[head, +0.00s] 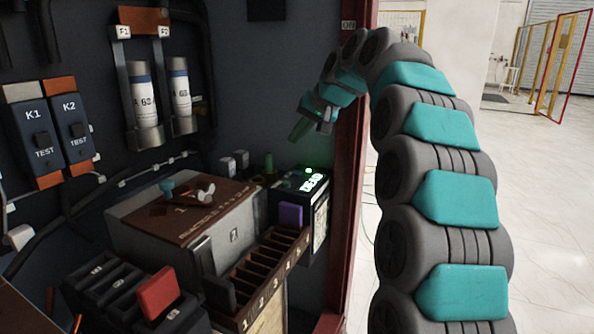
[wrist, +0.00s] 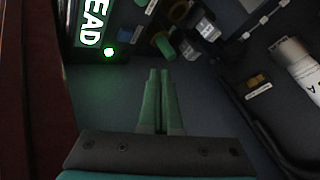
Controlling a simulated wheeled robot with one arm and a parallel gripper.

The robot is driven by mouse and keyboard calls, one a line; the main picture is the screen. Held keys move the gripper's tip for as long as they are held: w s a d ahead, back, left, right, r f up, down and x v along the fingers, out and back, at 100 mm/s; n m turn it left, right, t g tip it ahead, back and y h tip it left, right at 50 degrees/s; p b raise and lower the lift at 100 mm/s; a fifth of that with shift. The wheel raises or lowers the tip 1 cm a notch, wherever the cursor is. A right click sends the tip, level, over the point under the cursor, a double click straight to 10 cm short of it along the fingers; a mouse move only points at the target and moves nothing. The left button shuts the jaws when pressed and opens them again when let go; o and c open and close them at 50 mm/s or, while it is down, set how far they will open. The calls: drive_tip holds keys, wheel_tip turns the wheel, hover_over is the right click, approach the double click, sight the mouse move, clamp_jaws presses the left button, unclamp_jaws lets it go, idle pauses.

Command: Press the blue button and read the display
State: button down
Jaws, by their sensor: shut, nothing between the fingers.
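My gripper (head: 296,136) is shut and empty, with its green fingers pointing down above and behind the dark display box. The shut fingertips also show in the wrist view (wrist: 159,75). The lit display (head: 314,183) is on top of the box beside a glowing green light (head: 309,171). In the wrist view the display (wrist: 92,22) shows the letters "EAD" at the upper left, partly cut off, with the green light (wrist: 108,52) below it. The fingertips look apart from the box.
A slotted rack (head: 262,272) and a purple block (head: 290,214) are in front. A green peg (wrist: 164,45) stands near my fingertips. A red cabinet post (head: 352,160) is at right.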

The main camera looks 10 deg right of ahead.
sight(299, 174)
drive_tip(key=shift+w+d+r+t, duration=0.15)
drive_tip(key=shift+w+d+r, duration=0.1)
drive_tip(key=shift+w+r, duration=0.2)
drive_tip(key=shift+w+d+r+t, duration=0.15)
drive_tip(key=shift+w+d+r, duration=0.15)
drive_tip(key=shift+w, duration=0.25)
drive_tip(key=shift+f, duration=0.1)
drive_tip(key=shift+f+b, duration=1.75)
drive_tip(key=shift+f, duration=2.55)
drive_tip(key=shift+f, duration=0.4)
